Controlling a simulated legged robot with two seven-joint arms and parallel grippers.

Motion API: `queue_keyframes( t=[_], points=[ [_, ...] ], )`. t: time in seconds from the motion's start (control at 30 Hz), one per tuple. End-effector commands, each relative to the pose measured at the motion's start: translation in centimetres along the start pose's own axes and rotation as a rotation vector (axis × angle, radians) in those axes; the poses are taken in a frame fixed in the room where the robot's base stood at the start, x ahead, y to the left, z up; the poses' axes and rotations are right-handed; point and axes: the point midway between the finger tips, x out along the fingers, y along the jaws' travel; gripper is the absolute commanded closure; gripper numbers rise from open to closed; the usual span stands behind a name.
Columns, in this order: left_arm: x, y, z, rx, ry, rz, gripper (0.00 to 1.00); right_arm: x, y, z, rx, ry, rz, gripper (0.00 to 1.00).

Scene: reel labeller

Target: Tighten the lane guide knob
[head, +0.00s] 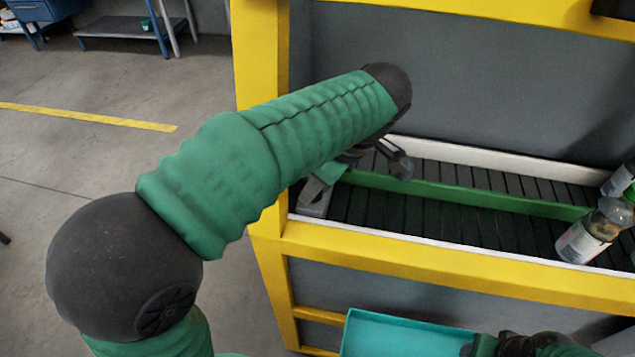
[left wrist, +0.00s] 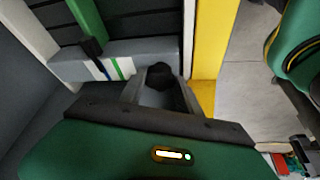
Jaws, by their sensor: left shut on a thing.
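The lane guide knob (left wrist: 160,76) is black and sits at the end of a grey block (left wrist: 130,58) in the left wrist view. My left gripper (left wrist: 161,82) is shut on the knob, one finger on each side of it. The green lane guide (head: 470,194) runs along the conveyor. In the left wrist view its end meets a black clamp (left wrist: 92,47) beside white, blue and green marks.
A yellow frame (head: 400,258) surrounds the conveyor (head: 415,215), with a post close to the gripper. Clear bottles (head: 588,236) stand at the right. A teal tray (head: 400,335) lies below. Part of my right arm shows at the bottom right edge.

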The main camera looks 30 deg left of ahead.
Motion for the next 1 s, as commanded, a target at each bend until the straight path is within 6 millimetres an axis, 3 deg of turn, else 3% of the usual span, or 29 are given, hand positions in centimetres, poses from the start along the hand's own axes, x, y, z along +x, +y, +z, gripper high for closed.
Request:
queue_keyframes(
  t=[0.5, 1.0],
  points=[
    [0.02, -0.34, -0.07, 0.383, 0.000, 0.164, 1.00, 0.85, 0.00, 0.20, 0.000, 0.000, 0.000, 0.48],
    [0.02, -0.42, -0.15, 0.522, 0.001, 0.220, 1.00, 0.98, 0.00, 0.23, 0.000, 0.000, 0.000, 0.48]
  ],
)
